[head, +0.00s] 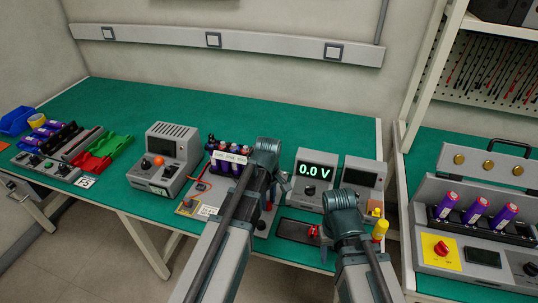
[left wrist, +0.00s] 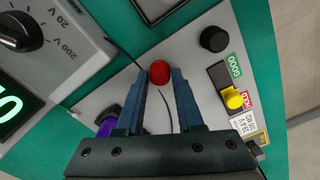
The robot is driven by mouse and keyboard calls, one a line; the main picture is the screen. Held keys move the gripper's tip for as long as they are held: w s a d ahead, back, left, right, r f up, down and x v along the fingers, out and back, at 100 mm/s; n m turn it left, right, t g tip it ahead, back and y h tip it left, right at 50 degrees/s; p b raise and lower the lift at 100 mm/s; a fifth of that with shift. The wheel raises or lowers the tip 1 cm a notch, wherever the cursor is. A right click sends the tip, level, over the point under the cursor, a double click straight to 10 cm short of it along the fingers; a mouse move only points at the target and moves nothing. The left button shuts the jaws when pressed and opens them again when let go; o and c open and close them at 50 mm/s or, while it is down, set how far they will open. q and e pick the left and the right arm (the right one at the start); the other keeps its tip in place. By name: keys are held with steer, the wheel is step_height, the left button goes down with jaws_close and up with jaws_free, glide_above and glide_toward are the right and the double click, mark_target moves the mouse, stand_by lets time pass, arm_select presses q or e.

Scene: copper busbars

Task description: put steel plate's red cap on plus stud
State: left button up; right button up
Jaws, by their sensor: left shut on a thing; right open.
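A round red cap (left wrist: 160,70) sits between the two fingertips of my left gripper (left wrist: 159,80) in the left wrist view. The gripper is shut on it, above a light grey panel (left wrist: 190,70). Whether the cap touches anything beneath it cannot be told, and no plus stud shows clearly. A black round cap (left wrist: 214,39) stands on the same panel. In the head view my left gripper (head: 273,190) is over the cell station at mid table. A dark plate (head: 292,230) with small red parts (head: 313,231) lies to its right. My right gripper (head: 343,222) is open near that plate, its fingertips mostly hidden.
A meter reading 0.0 V (head: 317,171) stands behind the dark plate. A yellow bottle (head: 380,230) is at the right. Purple cells (head: 228,160) stand behind my left arm. A yellow switch (left wrist: 234,99) is on the panel. The rear table (head: 200,100) is clear.

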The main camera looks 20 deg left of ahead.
arm_select(q)
steer(key=shift+r+p, duration=2.35)
steer(key=shift+r, duration=0.15)
jaws_close()
arm_select(e)
step_height(320, 180, up, 5)
steer(key=shift+f, duration=0.1)
arm_select(q)
steer(key=shift+f, duration=0.15)
